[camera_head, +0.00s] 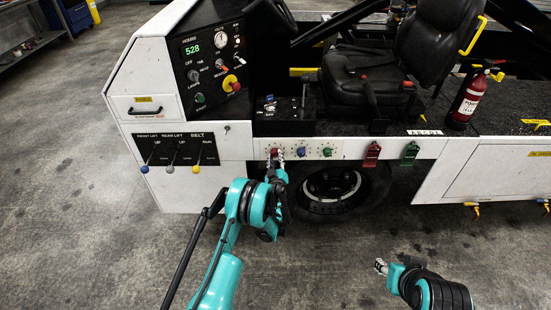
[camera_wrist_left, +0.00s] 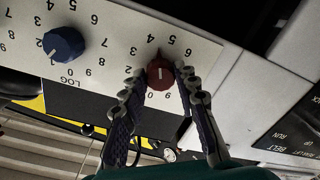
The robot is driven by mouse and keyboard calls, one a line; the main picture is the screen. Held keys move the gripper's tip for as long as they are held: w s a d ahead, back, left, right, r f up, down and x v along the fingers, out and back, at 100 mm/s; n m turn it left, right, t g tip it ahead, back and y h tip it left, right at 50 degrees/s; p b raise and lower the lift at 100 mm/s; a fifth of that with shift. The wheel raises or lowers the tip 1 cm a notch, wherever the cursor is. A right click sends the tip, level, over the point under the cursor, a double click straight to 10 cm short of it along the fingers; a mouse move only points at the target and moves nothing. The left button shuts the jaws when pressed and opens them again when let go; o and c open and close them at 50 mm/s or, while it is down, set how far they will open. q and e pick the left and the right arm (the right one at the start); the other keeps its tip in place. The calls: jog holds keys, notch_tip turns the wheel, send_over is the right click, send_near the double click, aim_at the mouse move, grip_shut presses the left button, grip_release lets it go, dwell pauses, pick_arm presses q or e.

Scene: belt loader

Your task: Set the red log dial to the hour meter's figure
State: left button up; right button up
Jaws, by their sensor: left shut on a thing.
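The hour meter (camera_head: 193,49) on the black panel reads 528 in green digits. The red log dial (camera_wrist_left: 160,75) is the leftmost of the log dials on the white front strip; it also shows in the head view (camera_head: 274,152), partly covered by my gripper. My left gripper (camera_wrist_left: 161,82) is shut on the red dial, one finger on each side. The dial's dark pointer is toward the figures 4 and 5 in the upside-down wrist view; the exact figure is hard to tell. My right gripper (camera_head: 381,267) is away from the machine, low at the right; its finger gap is unclear.
A blue dial (camera_wrist_left: 64,45) sits beside the red one, its pointer near 1 or 2. A green dial (camera_head: 327,152) is farther right. Lift and belt levers (camera_head: 172,158) are at the left. Open floor lies in front.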

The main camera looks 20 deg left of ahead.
pick_arm(q)
jog(key=shift+m, duration=2.2)
jog(key=o, duration=1.2)
jog(key=shift+f, duration=0.1)
jog(key=shift+c, duration=0.2)
notch_tip(320, 180, up, 10)
jog(key=shift+r, duration=0.1)
